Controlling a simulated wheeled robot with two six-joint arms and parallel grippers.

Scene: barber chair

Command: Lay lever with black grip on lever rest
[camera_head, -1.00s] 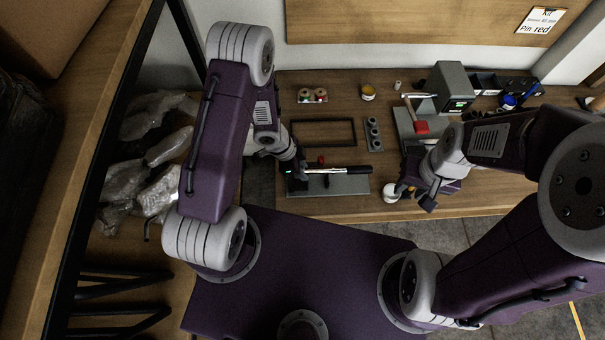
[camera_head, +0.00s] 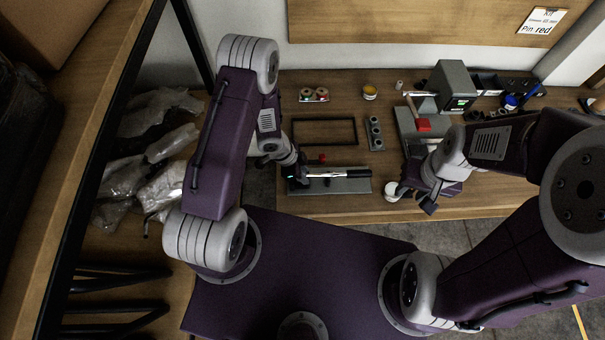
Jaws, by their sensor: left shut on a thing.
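The lever with black grip (camera_head: 345,174) is a thin silver bar lying crosswise, its black end to the right. My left gripper (camera_head: 303,174) is shut on its left end. The lever is just over the grey block that looks like the lever rest (camera_head: 345,187), near the table's front edge. I cannot tell whether the lever touches it. My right gripper (camera_head: 425,200) is over the front edge further right, beside a small white round thing (camera_head: 392,191). Its fingers are too small and dark to read.
A black rectangular frame (camera_head: 324,120) lies behind the lever. A grey strip with round holes (camera_head: 375,133) is to its right. A red block (camera_head: 423,125) and a grey machine (camera_head: 452,85) stand at the back right. A red knob (camera_head: 322,159) is close to my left gripper.

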